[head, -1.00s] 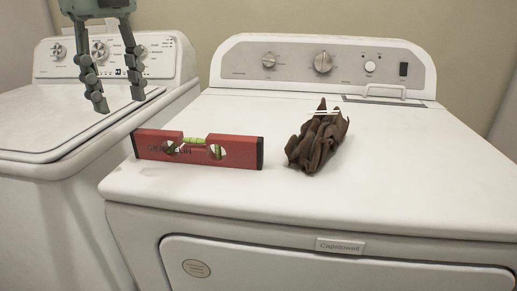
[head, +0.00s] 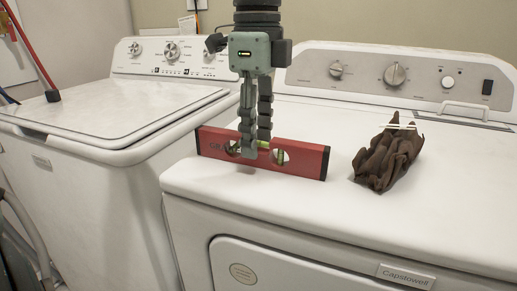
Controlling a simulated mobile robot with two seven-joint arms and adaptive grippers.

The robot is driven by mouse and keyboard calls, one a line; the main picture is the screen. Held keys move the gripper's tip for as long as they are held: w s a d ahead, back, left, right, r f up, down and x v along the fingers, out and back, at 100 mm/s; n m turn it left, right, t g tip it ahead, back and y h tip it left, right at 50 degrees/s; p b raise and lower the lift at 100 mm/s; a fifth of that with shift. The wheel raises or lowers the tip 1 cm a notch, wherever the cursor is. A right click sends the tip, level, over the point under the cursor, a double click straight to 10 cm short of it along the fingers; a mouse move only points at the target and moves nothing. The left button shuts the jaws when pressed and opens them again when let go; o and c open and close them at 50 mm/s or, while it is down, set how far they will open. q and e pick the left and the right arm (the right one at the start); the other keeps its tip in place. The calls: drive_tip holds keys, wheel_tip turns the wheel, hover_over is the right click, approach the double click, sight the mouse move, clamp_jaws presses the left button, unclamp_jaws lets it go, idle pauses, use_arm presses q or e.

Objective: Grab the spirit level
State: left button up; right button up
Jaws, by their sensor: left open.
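The red spirit level (head: 306,161) stands on its long edge on the white dryer top, near its left front corner. It has black end caps and green vials. My left gripper (head: 257,148) comes down from above at the level's middle with its fingers pointing down and apart. One finger hangs in front of the level's face and covers part of it. The other finger's tip is near the level's top edge and seems to be on the far side. Whether either finger touches the level I cannot tell. My right gripper is out of view.
A crumpled brown cloth or glove (head: 386,160) lies right of the level on the dryer (head: 440,215). A white washer (head: 110,115) stands to the left across a narrow gap. A red stick (head: 30,48) leans at the far left.

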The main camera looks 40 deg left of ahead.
use_arm(q)
drive_tip(key=shift+f, duration=0.6)
clamp_jaws()
